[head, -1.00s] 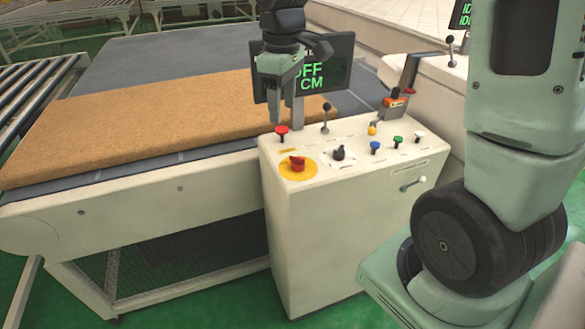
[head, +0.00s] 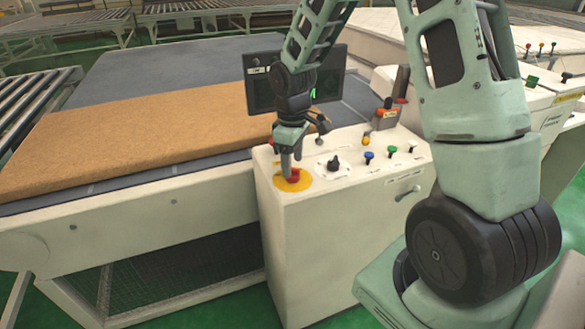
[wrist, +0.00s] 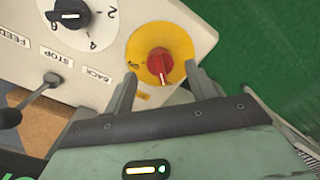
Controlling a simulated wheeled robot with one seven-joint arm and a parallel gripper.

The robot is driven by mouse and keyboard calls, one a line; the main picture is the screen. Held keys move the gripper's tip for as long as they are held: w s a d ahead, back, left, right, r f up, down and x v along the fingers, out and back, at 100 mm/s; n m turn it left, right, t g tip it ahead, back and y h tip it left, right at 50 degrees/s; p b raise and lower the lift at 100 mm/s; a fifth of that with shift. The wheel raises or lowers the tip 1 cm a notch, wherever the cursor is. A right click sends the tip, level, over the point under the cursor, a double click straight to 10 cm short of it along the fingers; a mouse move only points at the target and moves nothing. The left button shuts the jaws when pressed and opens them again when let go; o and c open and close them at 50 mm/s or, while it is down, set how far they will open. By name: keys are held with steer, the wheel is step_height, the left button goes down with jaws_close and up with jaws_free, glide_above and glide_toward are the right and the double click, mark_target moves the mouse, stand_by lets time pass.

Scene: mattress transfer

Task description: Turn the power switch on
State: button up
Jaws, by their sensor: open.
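The power switch is a red rotary knob (wrist: 160,66) on a round yellow plate (wrist: 150,38), on the top of the white control box (head: 330,225). In the head view the red knob (head: 293,176) is partly hidden behind my gripper. My gripper (head: 289,170) points down at the knob. In the wrist view my gripper (wrist: 162,88) is open, with one finger on each side of the knob's near end. I cannot tell whether the fingers touch the knob.
A black dial (wrist: 72,12) and a lever (wrist: 30,102) stand near the switch. A brown mattress (head: 130,135) lies on the conveyor table (head: 160,65) at the left. Green floor is free in front.

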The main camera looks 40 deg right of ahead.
mark_target(293, 169)
steer(key=shift+f, duration=1.55)
steer(key=c, duration=1)
